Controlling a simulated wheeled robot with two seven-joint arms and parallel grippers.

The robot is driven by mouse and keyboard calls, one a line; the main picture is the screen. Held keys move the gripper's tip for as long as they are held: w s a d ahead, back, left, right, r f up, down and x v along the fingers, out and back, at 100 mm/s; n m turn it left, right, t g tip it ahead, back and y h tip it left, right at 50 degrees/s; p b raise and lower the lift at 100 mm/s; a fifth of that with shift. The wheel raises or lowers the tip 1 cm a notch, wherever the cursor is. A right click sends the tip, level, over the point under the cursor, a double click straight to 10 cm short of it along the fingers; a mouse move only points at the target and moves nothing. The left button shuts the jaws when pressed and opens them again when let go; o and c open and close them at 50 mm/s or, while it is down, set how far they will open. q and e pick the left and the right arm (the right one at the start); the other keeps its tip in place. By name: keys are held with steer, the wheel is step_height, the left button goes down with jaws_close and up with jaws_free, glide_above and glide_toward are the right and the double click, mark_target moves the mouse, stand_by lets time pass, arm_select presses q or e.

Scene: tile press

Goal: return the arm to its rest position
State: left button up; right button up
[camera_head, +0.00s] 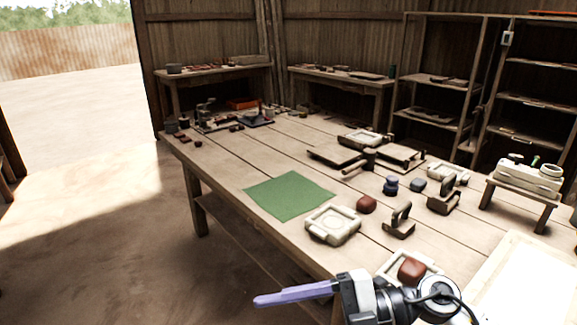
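My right gripper (256,301) is at the bottom of the head view, in front of the table's near edge. Its purple fingers point left and overlap in this view, so the gap between them is hidden. I see nothing held at the fingertips. The wrist comes in from the lower right. Just behind it, a red-brown clay lump (411,271) sits in a pale square mould (389,268), partly covered by the arm. My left gripper is not in view.
The wooden table (240,160) holds a green mat (288,195), another pale mould (333,225), a clay lump (366,204), stamp-like tools (400,221) and a dark blue object (390,185). A pale tray (495,250) lies at right. Open floor (120,240) is at left.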

steer(key=w+d+m+t+y, duration=0.15)
steer(key=w+m+t, duration=0.35)
steer(key=m+t, duration=0.8)
steer(key=d+f+m+t+h, duration=0.4)
steer(key=d+f+m+h, duration=0.4)
steer(key=m, duration=0.1)
steer(key=s+d+f+m+g+h, duration=0.2)
steer(key=s+d+f+g+h, duration=0.1)
steer(key=s+f, duration=0.5)
steer(key=s+d+f+m+g+h, duration=0.3)
steer(key=s+f, duration=0.5)
steer(key=f, duration=0.5)
steer(key=shift+s+d+m+g+h, duration=0.15)
steer(key=shift+d+m+g+h, duration=0.2)
steer(key=shift+d+g, duration=0.35)
